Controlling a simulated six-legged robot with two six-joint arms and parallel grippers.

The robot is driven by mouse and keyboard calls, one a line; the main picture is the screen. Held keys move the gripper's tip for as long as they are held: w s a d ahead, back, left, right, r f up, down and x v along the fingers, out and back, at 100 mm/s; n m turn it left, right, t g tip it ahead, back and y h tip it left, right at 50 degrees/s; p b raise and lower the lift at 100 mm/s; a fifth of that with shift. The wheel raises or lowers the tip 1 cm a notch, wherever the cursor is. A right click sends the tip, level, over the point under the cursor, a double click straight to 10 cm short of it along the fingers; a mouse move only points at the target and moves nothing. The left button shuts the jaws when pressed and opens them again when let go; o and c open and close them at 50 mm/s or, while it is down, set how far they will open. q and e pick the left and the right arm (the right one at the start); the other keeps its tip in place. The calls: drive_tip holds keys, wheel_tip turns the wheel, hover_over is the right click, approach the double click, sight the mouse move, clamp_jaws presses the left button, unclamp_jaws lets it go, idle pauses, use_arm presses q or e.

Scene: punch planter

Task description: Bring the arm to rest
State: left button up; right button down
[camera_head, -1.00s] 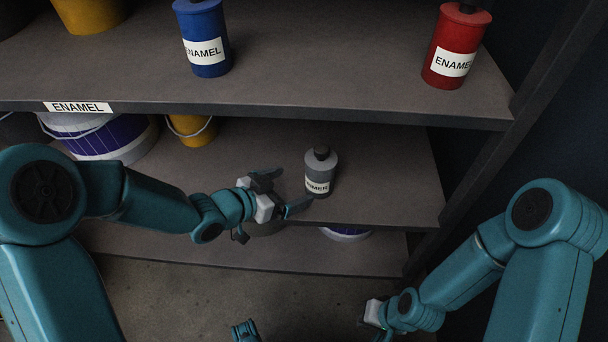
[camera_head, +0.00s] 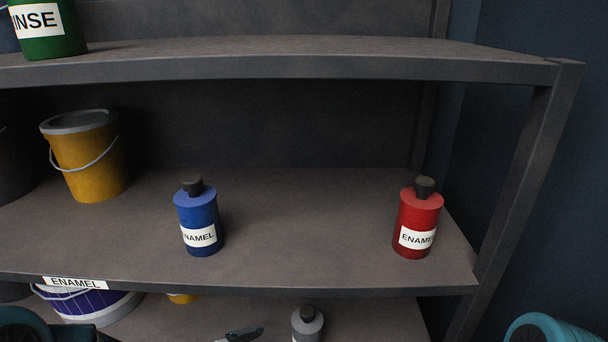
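My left arm shows only as a dark teal piece at the bottom left. A finger of my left gripper (camera_head: 242,333) shows at the bottom edge, left of a grey can (camera_head: 307,324) with a dark cap on the lower shelf. A gap lies between that finger and the can. The rest of this gripper is cut off, so its opening is hidden. Of my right arm only a teal link shows at the bottom right corner. My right gripper is out of the picture.
The middle shelf (camera_head: 300,225) holds a blue ENAMEL can (camera_head: 199,220), a red ENAMEL can (camera_head: 418,220) and a yellow bucket (camera_head: 88,160). An ENAMEL tag (camera_head: 75,283) is on its edge. A green can (camera_head: 48,28) stands above. A purple-and-white bucket (camera_head: 85,303) sits below.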

use_arm(q)
drive_tip(key=s+a+r+n+g+y+p, duration=0.1)
drive_tip(key=s+r+n+g+y+p, duration=0.4)
drive_tip(key=p, duration=1.2)
drive_tip(key=s+a+n+g+p, duration=0.3)
drive_tip(key=s+n+p, duration=0.2)
drive_tip(key=s, duration=1.1)
drive_tip(key=shift+n+p, duration=0.4)
drive_tip(key=shift+p, duration=0.05)
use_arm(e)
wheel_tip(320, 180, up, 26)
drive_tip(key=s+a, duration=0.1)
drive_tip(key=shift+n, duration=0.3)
use_arm(q)
drive_tip(key=shift+r, duration=0.1)
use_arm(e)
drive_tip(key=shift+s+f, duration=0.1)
